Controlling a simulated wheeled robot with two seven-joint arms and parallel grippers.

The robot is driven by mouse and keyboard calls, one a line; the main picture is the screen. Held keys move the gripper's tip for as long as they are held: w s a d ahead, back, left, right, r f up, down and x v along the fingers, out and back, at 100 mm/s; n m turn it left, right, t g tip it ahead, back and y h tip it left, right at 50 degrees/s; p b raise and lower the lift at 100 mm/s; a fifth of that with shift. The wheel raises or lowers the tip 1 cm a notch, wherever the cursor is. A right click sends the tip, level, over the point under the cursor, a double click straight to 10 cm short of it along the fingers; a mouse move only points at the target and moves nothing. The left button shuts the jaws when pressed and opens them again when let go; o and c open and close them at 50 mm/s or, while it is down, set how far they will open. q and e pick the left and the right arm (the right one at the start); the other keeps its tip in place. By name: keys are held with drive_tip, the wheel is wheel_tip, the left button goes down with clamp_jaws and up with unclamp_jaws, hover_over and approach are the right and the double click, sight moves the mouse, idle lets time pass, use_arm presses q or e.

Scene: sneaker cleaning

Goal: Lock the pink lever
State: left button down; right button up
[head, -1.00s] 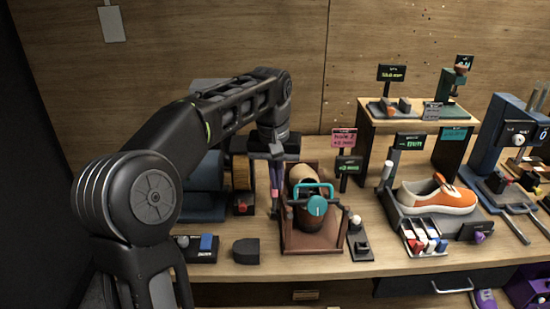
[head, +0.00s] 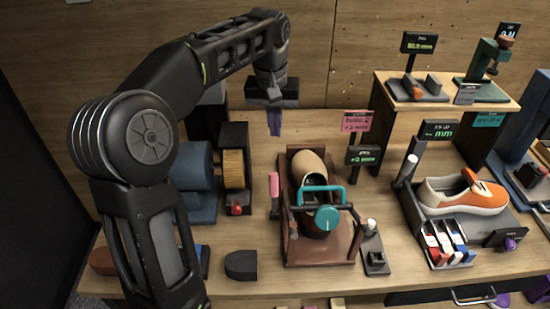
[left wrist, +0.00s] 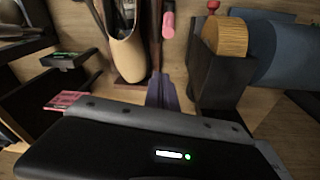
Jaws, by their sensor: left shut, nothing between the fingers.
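The pink lever (head: 274,183) stands upright at the left side of the brown clamp frame (head: 322,252). Its pink grip also shows in the left wrist view (left wrist: 168,25). A tan shoe form (head: 308,166) lies in the frame, with a teal handle and knob (head: 327,218) over its front part. My left gripper (head: 274,130) is shut and empty, pointing down above and behind the lever, apart from it. Its purple-grey fingers show in the left wrist view (left wrist: 160,92). My right gripper is not in view.
A blue roller machine with a tan brush wheel (head: 234,168) stands left of the frame. Pink and black signs (head: 357,121) stand behind it on the right. An orange sneaker (head: 462,193) sits on a grey stand further right. A dark block (head: 241,265) lies at the front.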

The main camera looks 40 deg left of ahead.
use_arm(q)
drive_tip(key=shift+f, duration=0.1)
drive_tip(key=p, duration=0.2)
hover_over(274, 193)
drive_tip(key=w+a, duration=0.3)
drive_tip(key=w, duration=0.1)
wheel_tip(274, 193, down, 9)
drive_tip(key=shift+w+d, duration=0.1)
drive_tip(key=shift+w, duration=0.1)
